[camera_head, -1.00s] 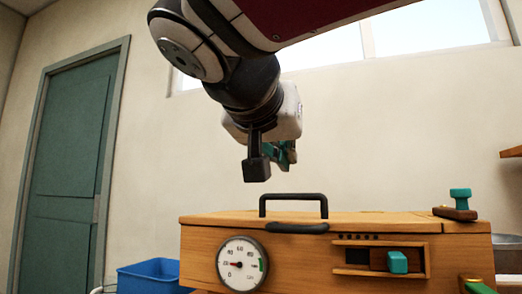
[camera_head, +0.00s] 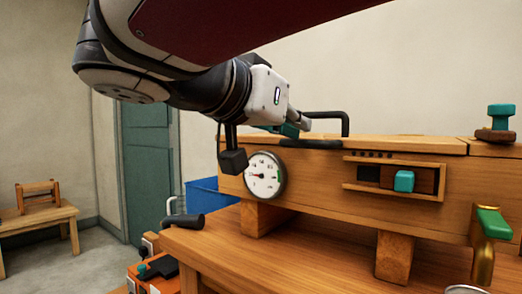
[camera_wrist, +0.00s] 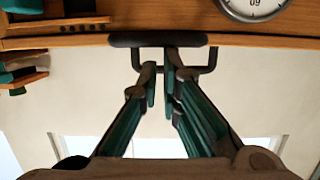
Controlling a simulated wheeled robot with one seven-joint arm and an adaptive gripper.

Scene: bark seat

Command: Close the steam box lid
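The wooden steam box (camera_head: 300,165) stands on short wooden feet on a table. Its lid (camera_head: 395,142) looks level on top in the head view. The lid has a black bar handle (camera_head: 330,115) and a dark front grip (camera_head: 310,144). My gripper (camera_head: 298,124) is at the handle's left end. In the wrist view, my gripper (camera_wrist: 161,72) has its two fingers close together, with a narrow gap, across the bar handle (camera_wrist: 203,67) and just short of the front grip (camera_wrist: 120,40). Whether they touch or hold the handle is unclear.
The box front has a round gauge (camera_head: 265,175) and a teal slider (camera_head: 404,181). A teal knob (camera_head: 500,115) is at the top right, and a green-handled brass tap (camera_head: 488,235) at the right. A blue bin (camera_head: 208,195) stands behind the table (camera_head: 310,255).

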